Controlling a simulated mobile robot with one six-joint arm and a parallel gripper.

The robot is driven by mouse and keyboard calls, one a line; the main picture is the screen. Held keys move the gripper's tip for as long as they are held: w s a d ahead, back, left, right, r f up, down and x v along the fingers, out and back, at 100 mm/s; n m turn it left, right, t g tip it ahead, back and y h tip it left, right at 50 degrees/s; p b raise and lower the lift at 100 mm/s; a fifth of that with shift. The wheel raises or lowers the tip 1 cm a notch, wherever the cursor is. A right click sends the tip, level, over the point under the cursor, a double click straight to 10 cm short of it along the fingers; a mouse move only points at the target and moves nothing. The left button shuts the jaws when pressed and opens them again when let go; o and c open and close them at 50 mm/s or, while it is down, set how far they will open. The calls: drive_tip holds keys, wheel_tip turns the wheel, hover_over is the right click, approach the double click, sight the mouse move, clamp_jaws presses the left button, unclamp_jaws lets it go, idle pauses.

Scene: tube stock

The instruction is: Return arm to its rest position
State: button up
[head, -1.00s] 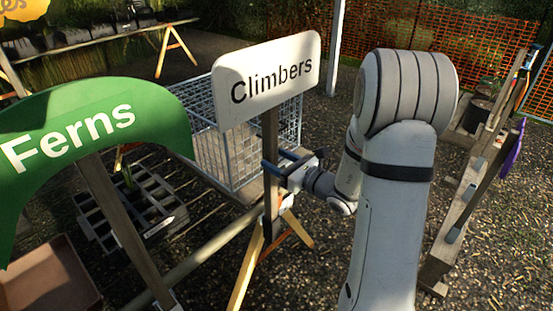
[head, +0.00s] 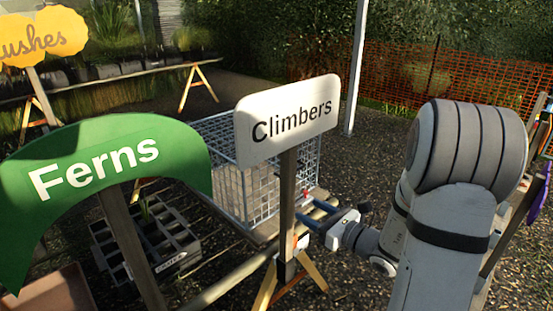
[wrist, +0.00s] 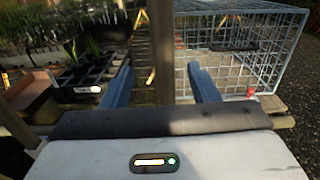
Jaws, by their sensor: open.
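My gripper (head: 318,219) is open, with its blue fingers just right of the wooden post (head: 288,205) of the white "Climbers" sign (head: 287,121) in the head view. In the wrist view the two blue fingers of my gripper (wrist: 161,82) stand well apart with nothing clamped between them. The post (wrist: 164,50) stands upright in line with the gap. The fingertips look close to the post; I cannot tell whether they touch it. The sign is upright and slightly tilted in the picture.
A wire cage (head: 232,185) stands behind the sign on a wooden bench. A green "Ferns" sign (head: 110,170) and a black crate (head: 165,245) are at left. An orange mesh fence (head: 400,75) runs behind. Gravel right of the cage looks open.

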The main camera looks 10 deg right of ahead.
drive_tip(key=s+a+n+g, duration=1.3)
drive_tip(key=s+n, duration=0.2)
drive_tip(key=n, duration=0.1)
drive_tip(key=s+d+r+n+t+h+p, duration=0.1)
drive_tip(key=s+d+r+n+h, duration=0.2)
drive_tip(key=s+d+n+h, duration=0.3)
drive_tip(key=shift+s+d+n+h, duration=0.3)
drive_tip(key=shift+d+n+h, duration=1.4)
drive_tip(key=shift+n+h, duration=1.15)
drive_tip(key=shift+r+n+y, duration=0.1)
drive_tip(key=shift+n+y, duration=0.35)
